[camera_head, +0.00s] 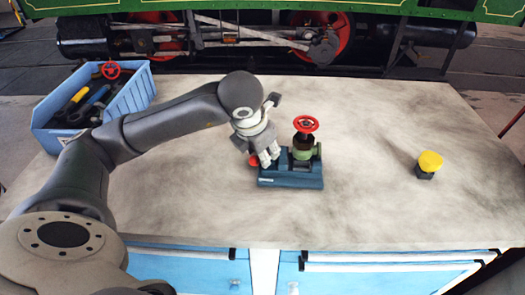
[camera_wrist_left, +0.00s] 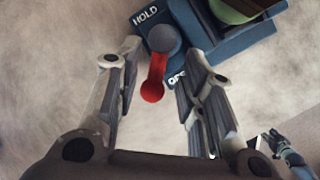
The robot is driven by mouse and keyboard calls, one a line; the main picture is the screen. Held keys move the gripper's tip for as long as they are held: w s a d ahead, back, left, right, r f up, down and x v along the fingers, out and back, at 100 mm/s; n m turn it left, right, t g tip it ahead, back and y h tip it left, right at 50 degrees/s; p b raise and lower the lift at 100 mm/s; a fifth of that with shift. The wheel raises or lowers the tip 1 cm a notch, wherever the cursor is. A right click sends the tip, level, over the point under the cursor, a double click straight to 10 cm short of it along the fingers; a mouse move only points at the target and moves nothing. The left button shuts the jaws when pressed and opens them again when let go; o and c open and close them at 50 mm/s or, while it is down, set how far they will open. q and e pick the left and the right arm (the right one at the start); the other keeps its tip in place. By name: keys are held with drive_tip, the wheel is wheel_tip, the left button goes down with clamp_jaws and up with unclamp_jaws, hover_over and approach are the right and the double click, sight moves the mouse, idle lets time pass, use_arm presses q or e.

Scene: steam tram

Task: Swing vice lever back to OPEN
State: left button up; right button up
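The dark blue vice (camera_head: 290,183) stands mid-table and holds a green valve body (camera_head: 304,153) with a red handwheel (camera_head: 306,124). Its lever (camera_wrist_left: 156,72) has a grey pivot and a red arm ending in a red ball. In the left wrist view it points down from the pivot, with the HOLD label (camera_wrist_left: 146,15) up-left and the partly hidden OPEN label (camera_wrist_left: 177,78) to the right. My left gripper (camera_wrist_left: 166,55) is open. Its fingers flank the lever, with visible gaps. In the head view the gripper (camera_head: 268,158) partly hides the lever. My right gripper is not in view.
A blue bin (camera_head: 140,95) with tools and a red wheel stands at the back left. A yellow-topped block (camera_head: 429,164) stands on the right. The table (camera_head: 380,215) is clear around the vice. The green steam tram (camera_head: 400,12) is behind.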

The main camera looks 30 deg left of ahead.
use_arm(q)
drive_tip(key=v, duration=1)
drive_tip(key=shift+s+r, duration=0.15)
